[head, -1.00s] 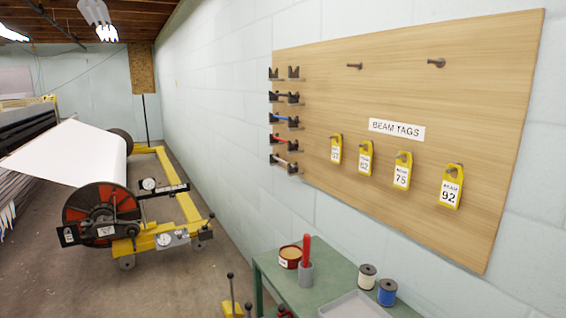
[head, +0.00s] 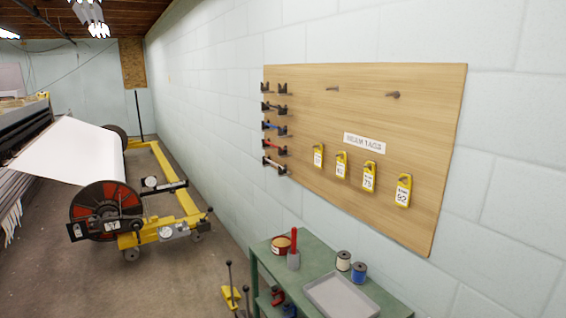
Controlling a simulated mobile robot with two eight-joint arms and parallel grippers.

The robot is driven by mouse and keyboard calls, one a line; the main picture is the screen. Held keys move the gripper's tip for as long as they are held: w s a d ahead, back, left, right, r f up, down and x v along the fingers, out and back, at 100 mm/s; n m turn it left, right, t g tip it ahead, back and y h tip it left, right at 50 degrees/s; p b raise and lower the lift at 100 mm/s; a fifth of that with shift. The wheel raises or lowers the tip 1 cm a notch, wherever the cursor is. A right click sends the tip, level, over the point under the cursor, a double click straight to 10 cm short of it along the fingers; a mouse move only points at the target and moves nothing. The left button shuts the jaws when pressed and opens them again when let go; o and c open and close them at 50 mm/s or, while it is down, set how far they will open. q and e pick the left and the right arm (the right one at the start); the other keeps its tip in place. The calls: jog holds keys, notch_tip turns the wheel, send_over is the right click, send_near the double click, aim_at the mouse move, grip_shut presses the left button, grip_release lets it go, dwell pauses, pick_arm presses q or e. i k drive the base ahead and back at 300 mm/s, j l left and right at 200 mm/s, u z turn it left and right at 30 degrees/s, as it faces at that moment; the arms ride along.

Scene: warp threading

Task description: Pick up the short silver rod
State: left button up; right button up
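A wooden wall board (head: 400,135) has small black rod holders down its left edge. The top holder looks empty. Below it sit a dark rod (head: 274,106), a blue rod (head: 274,127), a red rod (head: 274,146) and, lowest, a pale rod (head: 274,164). The pale one may be the silver rod, but they are too small here to tell its metal or length. Neither of my grippers is in the head view.
A yellow beam cart (head: 150,240) stands left; floor between is largely clear.

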aim_at(285, 170)
jog(key=i+j+z, duration=0.1)
jog(key=z, duration=0.3)
jog(key=i+j+z, duration=0.15)
jog(key=z, duration=0.25)
jog(key=i+j+z, duration=0.1)
jog(key=z, duration=0.3)
jog(key=i+j+z, duration=0.25)
jog(key=j, duration=0.25)
jog(key=j+z, duration=0.3)
jog(key=j, duration=0.25)
jog(key=i+j+z, duration=0.15)
jog(key=j, duration=0.9)
jog(key=j+z, duration=0.15)
jog(key=j, duration=0.95)
